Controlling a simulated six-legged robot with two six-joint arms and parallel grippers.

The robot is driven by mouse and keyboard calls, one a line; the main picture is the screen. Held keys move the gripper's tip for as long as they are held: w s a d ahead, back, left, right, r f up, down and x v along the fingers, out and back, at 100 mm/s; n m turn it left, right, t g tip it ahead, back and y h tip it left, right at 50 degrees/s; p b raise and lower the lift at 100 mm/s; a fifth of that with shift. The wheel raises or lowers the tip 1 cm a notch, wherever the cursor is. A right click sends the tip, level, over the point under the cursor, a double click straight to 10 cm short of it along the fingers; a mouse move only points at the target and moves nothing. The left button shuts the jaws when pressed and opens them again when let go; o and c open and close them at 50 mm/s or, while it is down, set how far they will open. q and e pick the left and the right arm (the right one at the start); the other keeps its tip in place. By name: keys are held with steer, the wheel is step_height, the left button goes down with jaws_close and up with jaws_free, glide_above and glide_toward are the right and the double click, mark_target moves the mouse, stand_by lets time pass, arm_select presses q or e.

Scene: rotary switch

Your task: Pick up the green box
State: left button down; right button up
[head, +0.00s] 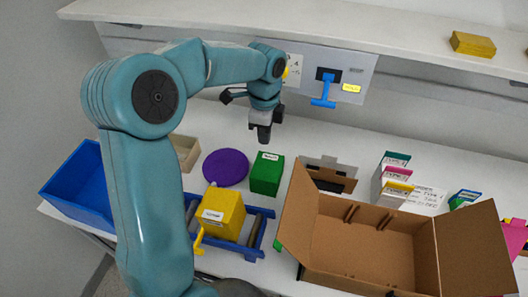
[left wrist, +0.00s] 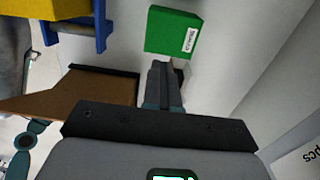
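The green box (head: 267,174) stands on the white table, just right of the purple disc, with a white label on its top. It also shows in the left wrist view (left wrist: 172,31), ahead of the fingers. My left gripper (head: 264,134) is above and behind the green box, apart from it and pointing down. Its fingers (left wrist: 165,82) look close together, with nothing between them. My right gripper is not seen in either view.
A purple disc (head: 226,167) lies left of the green box. A yellow box (head: 222,212) sits on a blue roller stand (head: 257,238) in front. An open cardboard box (head: 360,243) stands at right front. A wall panel (head: 349,93) with a blue switch handle (head: 323,92) is behind.

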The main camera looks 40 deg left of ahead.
arm_select(q)
step_height(320, 180, up, 3)
steer(key=shift+f, duration=0.1)
steer(key=c, duration=1.1)
jaws_free()
steer(key=shift+s, duration=0.15)
steer(key=o, duration=0.6)
steer(key=shift+o, duration=0.6)
